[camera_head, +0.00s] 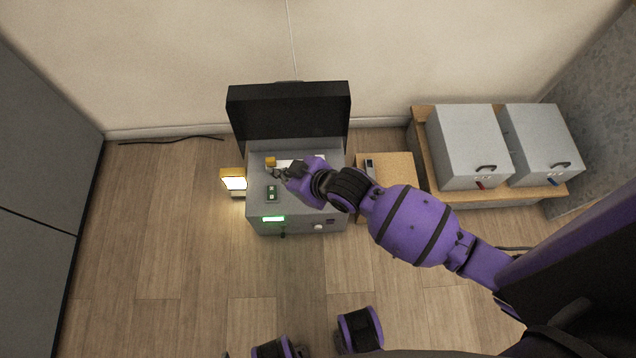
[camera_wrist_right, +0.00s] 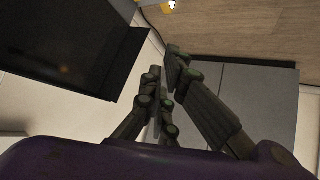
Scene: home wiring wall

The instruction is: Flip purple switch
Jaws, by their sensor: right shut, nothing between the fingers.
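A grey control box (camera_head: 255,208) with a raised black lid (camera_head: 290,112) stands on the floor near the wall. Its top carries a green switch (camera_head: 271,193) and a small yellow part (camera_head: 271,162). I cannot make out a purple switch; my right gripper and forearm cover part of the box top. My right gripper (camera_head: 280,174) is shut and empty, low over the box top between the yellow part and the green switch. Whether it touches anything is unclear. In the right wrist view its dark fingers (camera_wrist_right: 168,68) show close together. My left gripper is not in view.
A lit yellow lamp (camera_head: 233,180) stands left of the box. A green display (camera_head: 273,218) and a white knob (camera_head: 318,227) are on its front. A small wooden stand (camera_head: 398,165) and two grey cabinets (camera_head: 465,145) are to the right.

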